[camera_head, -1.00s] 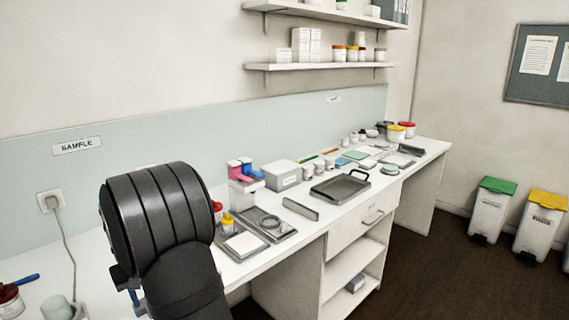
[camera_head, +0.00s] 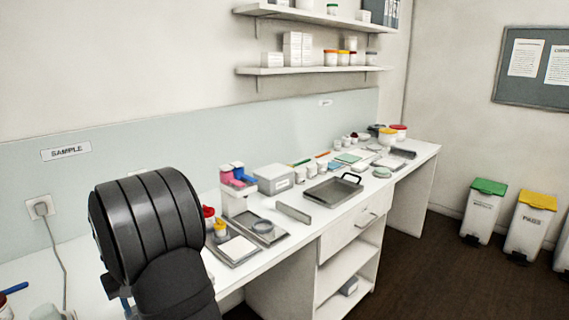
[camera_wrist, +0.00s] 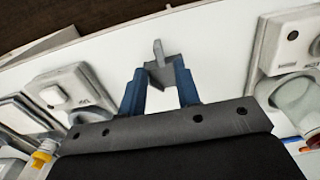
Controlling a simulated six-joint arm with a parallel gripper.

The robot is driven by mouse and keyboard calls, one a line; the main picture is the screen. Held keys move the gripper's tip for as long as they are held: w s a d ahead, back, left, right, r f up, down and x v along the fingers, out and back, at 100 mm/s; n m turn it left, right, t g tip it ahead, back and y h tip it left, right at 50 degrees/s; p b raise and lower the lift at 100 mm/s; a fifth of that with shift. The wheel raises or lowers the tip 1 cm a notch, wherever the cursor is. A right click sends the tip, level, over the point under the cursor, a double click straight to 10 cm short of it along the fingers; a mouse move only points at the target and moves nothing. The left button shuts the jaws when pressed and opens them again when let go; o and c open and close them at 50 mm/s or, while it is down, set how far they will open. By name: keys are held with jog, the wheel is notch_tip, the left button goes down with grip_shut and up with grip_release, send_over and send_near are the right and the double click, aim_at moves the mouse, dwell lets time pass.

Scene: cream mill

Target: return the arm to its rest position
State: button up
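The dark, ribbed end of my arm stands over the near left of the white bench (camera_head: 228,285) in the head view. It hides part of the bench behind it. A blue piece of my gripper shows low beside it, but the fingertips are hidden there.
Right of my arm are a tray with a white square (camera_head: 237,248), a dispenser with pink and blue tops (camera_head: 234,190), a grey box (camera_head: 275,179) and a dark tray (camera_head: 333,189). Shelves (camera_head: 310,71) hang above. A socket with a cable (camera_head: 41,208) is at left.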

notch_tip(320, 180, down, 3)
jog(key=shift+f, duration=0.15)
notch_tip(320, 180, up, 11)
notch_tip(320, 180, down, 12)
jog(key=shift+r, duration=0.2)
jog(key=r, duration=0.2)
jog(key=d+r, duration=0.1)
jog(key=r, duration=0.2)
jog(key=shift+w, duration=0.15)
jog(key=w+d+r, duration=0.2)
jog(key=d+r, duration=0.4)
jog(key=d, duration=0.4)
jog(key=w+d+f+m, duration=0.3)
jog(key=w+d+m, duration=0.25)
jog(key=d, duration=0.45)
jog(key=w+d+f+m, duration=0.4)
jog(key=w+d, duration=0.2)
jog(key=d, duration=0.5)
jog(key=s+d+f, duration=0.2)
jog(key=d+f, duration=0.1)
jog(key=f, duration=0.5)
jog(key=s+d+f, duration=0.2)
jog(key=s+f, duration=0.1)
jog(key=f, duration=0.5)
jog(key=shift+s+d+f, duration=0.35)
jog(key=shift+d+f, duration=0.05)
